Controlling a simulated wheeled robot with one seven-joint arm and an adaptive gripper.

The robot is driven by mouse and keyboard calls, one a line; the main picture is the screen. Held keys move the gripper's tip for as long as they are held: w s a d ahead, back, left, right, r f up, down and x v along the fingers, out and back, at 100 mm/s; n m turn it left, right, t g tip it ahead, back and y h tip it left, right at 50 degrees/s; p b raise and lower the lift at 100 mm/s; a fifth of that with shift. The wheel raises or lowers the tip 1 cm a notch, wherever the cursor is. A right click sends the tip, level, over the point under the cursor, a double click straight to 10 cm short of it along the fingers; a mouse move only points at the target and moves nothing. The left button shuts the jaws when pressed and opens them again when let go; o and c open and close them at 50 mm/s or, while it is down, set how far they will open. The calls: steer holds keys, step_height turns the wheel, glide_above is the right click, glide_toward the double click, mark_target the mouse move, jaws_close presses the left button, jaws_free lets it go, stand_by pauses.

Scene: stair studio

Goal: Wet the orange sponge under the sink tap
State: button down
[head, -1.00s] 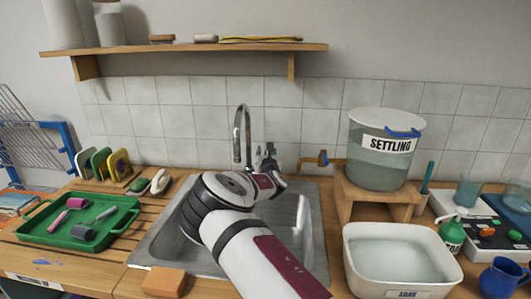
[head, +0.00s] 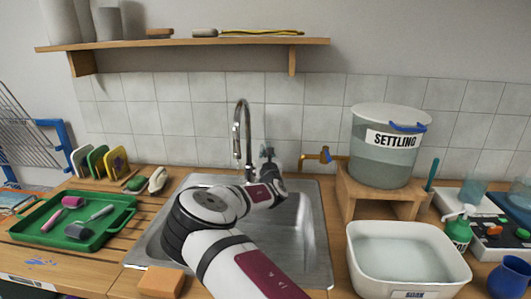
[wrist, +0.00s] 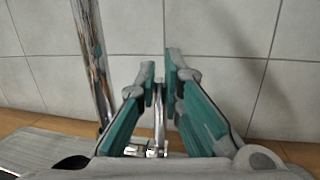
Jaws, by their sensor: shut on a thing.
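The orange sponge (head: 162,282) lies on the wooden counter at the front left corner of the sink (head: 312,225), apart from my gripper. The tall chrome tap (head: 242,135) stands at the back of the sink; its pipe also shows at the left of the wrist view (wrist: 92,60). My gripper (head: 267,156) is behind the sink, just right of the tap. In the wrist view its teal-padded fingers (wrist: 160,85) are closed around the slim chrome tap lever (wrist: 160,118). I cannot make out any water running from the spout, and my arm covers part of the basin.
A white tub of water (head: 455,268) stands right of the sink. Behind it the settling bucket (head: 378,165) sits on a wooden stand, its brass tap (head: 325,155) pointing toward the sink. A green tray (head: 30,232) lies at left. A shelf (head: 190,43) hangs above.

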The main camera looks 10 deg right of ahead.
steer(key=c, duration=1.7)
jaws_free()
steer(key=shift+s, duration=0.15)
steer(key=s+a+f, duration=0.1)
steer(key=s, duration=1)
steer(key=shift+s+a+f, duration=0.15)
steer(key=shift+s+f, duration=0.15)
